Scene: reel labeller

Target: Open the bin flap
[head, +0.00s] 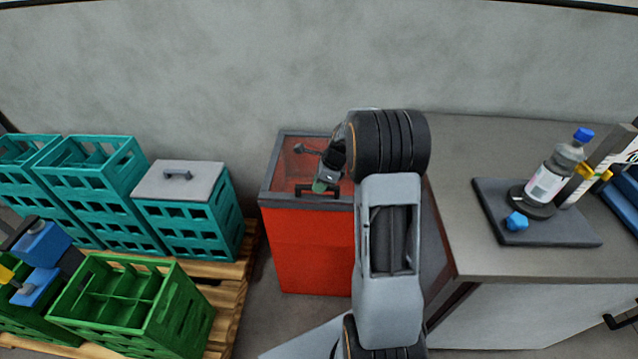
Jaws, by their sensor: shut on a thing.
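The red bin (312,245) stands against the wall between the crates and the counter. Its flap (290,165) lies on top inside a dark grey frame, with a dark handle (304,188) near the front edge. My gripper (322,187) reaches down over the front of the flap and is shut at the handle. My arm hides the right part of the bin and flap. I cannot tell clearly whether the flap is lifted at all.
Teal crates (100,185) and a green crate (140,305) stand on a pallet (232,290) at left. A grey lid (180,182) covers one teal crate. The counter (470,150) at right bears a bottle (553,175) on a dark labeller base (550,233) and a blue cap (516,221).

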